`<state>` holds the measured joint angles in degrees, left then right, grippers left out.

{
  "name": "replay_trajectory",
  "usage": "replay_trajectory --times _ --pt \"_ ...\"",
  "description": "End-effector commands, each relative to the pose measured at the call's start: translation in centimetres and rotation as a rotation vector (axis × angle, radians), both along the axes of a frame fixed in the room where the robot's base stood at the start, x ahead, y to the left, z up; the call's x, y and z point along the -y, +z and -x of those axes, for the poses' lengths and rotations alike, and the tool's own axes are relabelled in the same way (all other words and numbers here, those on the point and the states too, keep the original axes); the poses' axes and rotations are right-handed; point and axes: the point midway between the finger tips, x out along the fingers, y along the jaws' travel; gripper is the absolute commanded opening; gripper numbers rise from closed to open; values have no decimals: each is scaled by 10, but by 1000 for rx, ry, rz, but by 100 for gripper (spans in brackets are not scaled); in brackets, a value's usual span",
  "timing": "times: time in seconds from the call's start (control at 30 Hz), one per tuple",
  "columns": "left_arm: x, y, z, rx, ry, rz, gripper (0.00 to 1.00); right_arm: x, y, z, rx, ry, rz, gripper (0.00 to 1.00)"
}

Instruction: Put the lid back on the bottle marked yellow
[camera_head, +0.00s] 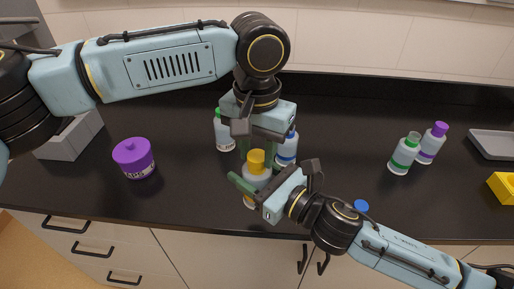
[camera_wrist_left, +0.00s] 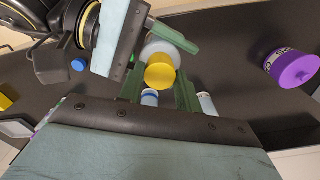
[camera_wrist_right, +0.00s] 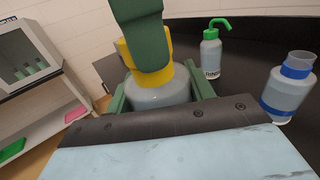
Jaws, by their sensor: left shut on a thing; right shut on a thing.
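The bottle marked yellow (camera_head: 255,176) is a pale bottle standing upright near the counter's front edge. My right gripper (camera_head: 250,188) is shut on its body from the right; the body also shows between the fingers in the right wrist view (camera_wrist_right: 160,94). The yellow lid (camera_head: 256,158) is at the top of this bottle, and it shows in the left wrist view (camera_wrist_left: 160,74). My left gripper (camera_head: 257,148) points down from above and is shut on the yellow lid. One left finger partly hides the lid in the right wrist view. I cannot tell whether the lid is seated.
A green-topped wash bottle (camera_head: 222,132) and a blue-marked bottle (camera_head: 286,150) stand close behind. A purple-lidded jar (camera_head: 135,160) is left. A green-banded bottle (camera_head: 403,155), a purple-capped bottle (camera_head: 431,145), and a tray (camera_head: 492,145) are right. A blue lid (camera_head: 361,206) lies near the front edge.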

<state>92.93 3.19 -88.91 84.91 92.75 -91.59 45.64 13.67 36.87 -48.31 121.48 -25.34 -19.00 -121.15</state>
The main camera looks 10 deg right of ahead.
Motion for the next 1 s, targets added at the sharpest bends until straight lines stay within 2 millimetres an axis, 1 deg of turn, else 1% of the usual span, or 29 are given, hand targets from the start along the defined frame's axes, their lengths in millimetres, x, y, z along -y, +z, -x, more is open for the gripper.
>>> replay_trajectory --times 0.07,0.17,0.4,0.5,0.67,0.7,0.87,1.0 --pt "0 0 0 0 -28 0 6 0 1 0 2 0 -1 0" --pt "0 0 0 -1 -136 2 6 0 1 0 2 0 -1 0" --pt "0 -1 0 -3 -562 2 6 0 1 0 1 1 -1 0" --pt "0 -1 0 -1 -704 0 6 0 1 0 1 1 -1 0" --pt "0 0 -1 1 -702 -1 6 0 1 0 1 1 -1 0" --pt "0 0 0 0 -702 -1 39 0 1 0 1 1 -1 0" --pt "0 0 0 -1 -701 -1 59 0 1 0 1 1 -1 0" --pt "0 0 0 -1 -700 -1 59 0 1 0 1 1 -1 0"
